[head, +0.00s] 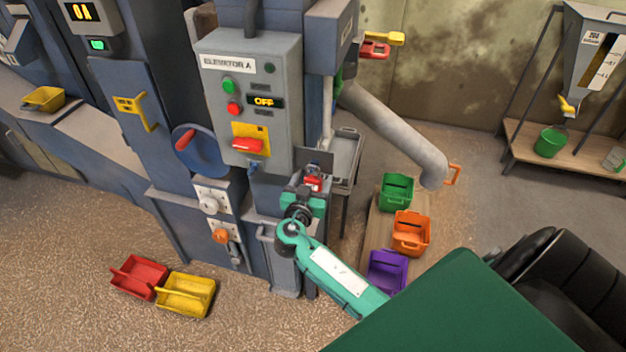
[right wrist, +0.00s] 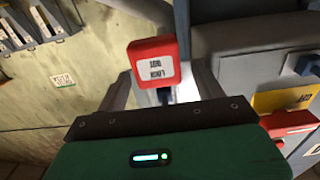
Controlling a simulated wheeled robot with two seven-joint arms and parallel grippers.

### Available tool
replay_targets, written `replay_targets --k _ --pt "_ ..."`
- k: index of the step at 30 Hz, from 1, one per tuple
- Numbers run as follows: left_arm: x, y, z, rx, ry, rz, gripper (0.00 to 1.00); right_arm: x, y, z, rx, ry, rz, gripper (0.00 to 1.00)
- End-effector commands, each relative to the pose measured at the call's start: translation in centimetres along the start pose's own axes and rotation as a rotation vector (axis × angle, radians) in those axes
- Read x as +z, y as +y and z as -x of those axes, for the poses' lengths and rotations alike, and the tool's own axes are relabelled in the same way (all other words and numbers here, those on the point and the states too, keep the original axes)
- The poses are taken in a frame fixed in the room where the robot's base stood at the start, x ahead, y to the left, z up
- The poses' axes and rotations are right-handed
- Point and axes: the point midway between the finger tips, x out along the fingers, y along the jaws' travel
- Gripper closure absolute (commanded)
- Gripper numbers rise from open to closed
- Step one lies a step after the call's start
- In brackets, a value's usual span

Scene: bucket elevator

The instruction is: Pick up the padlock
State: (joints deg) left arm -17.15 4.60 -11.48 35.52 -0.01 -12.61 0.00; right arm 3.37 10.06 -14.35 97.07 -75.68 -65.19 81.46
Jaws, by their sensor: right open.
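The padlock (head: 313,184) has a red body and shows just past my right gripper (head: 312,190), beside the elevator cabinet. In the right wrist view the padlock (right wrist: 152,62) has a white label reading LOCK OUT, upside down. My right gripper (right wrist: 163,78) is open, with one finger to each side of the padlock in the picture. The padlock lies nearer the left finger; I cannot tell whether they touch. My left gripper is out of view.
The grey control box (head: 250,100) marked ELEVATOR A reads OFF, with a red handle (head: 248,145) on a yellow plate. A grey pipe (head: 395,125) slopes down at the right. Green, orange (head: 411,233) and purple buckets stand below; red and yellow (head: 185,295) buckets lie on the floor.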

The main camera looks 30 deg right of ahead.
Motion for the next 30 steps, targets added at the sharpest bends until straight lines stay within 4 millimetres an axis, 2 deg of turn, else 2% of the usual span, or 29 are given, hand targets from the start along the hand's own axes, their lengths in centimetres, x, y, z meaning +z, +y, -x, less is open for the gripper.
replay_targets --k 2,9,19,26,30 --pt "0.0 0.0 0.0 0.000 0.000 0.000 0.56 0.0 0.0 0.0 0.000 0.000 0.000 0.35" --pt "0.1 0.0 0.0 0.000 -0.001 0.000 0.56 0.0 0.0 0.0 0.000 0.000 0.000 0.82" --pt "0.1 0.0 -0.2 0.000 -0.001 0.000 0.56 -0.1 0.0 0.0 0.000 0.000 -0.001 0.82" --pt "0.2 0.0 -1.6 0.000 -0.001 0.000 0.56 -1.4 0.0 0.1 0.000 0.002 -0.004 0.82" --pt "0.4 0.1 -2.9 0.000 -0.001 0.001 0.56 -0.9 -0.1 3.3 -0.002 -0.002 -0.004 0.82"
